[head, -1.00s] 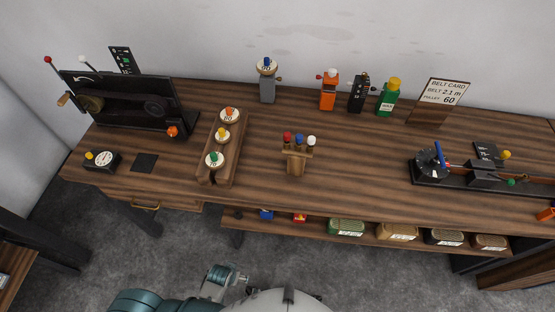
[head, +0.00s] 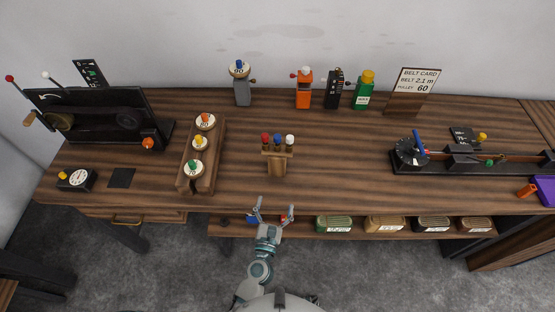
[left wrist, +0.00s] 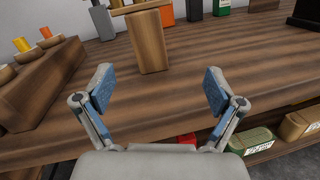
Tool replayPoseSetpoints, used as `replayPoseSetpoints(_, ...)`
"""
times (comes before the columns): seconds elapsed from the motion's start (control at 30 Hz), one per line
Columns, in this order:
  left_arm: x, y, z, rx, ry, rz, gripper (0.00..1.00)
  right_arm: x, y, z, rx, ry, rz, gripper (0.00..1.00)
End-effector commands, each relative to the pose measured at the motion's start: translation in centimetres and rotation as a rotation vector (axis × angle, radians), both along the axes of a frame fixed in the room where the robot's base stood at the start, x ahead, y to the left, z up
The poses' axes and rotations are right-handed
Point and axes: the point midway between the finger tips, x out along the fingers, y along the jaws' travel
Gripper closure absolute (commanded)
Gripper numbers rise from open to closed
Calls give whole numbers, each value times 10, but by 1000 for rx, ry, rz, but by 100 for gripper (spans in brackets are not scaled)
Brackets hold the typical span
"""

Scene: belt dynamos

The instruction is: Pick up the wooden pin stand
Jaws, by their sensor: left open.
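The wooden pin stand (head: 278,165) stands upright on the table, with a red, a blue and a white pin in its top. In the left wrist view its wooden post (left wrist: 149,42) rises ahead, its top cut off by the upper edge. My left gripper (head: 273,211) is open and empty, at the table's front edge, in front of the stand and apart from it. In the left wrist view its two fingers (left wrist: 158,92) are spread, with bare table and the stand's foot beyond them. My right gripper is not seen.
A wooden rack (head: 208,158) with round-topped pieces stands left of the stand. An orange bottle (head: 304,92) and a green bottle (head: 363,94) stand behind. A belt device (head: 450,160) is at the right. Table between stand and device is clear.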

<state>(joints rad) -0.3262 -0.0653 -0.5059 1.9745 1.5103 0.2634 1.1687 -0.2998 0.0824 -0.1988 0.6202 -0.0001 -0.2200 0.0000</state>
Motion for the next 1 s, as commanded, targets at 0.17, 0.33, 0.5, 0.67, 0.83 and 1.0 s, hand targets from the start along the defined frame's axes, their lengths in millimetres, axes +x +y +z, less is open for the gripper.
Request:
replayPoseSetpoints(0.17,9,5,-19,-197,106,87,6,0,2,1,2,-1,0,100)
replayPoseSetpoints(0.33,38,4,-19,-208,111,93,6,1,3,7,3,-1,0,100)
replayPoseSetpoints(0.5,80,1,-19,-207,109,92,6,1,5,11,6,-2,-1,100)
replayPoseSetpoints(0.67,111,-1,-20,-204,110,93,6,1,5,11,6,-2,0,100)
replayPoseSetpoints(0.83,126,-2,-21,-204,110,92,6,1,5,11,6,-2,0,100)
replayPoseSetpoints(1.0,145,-1,-22,-202,110,93,6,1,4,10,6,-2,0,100)
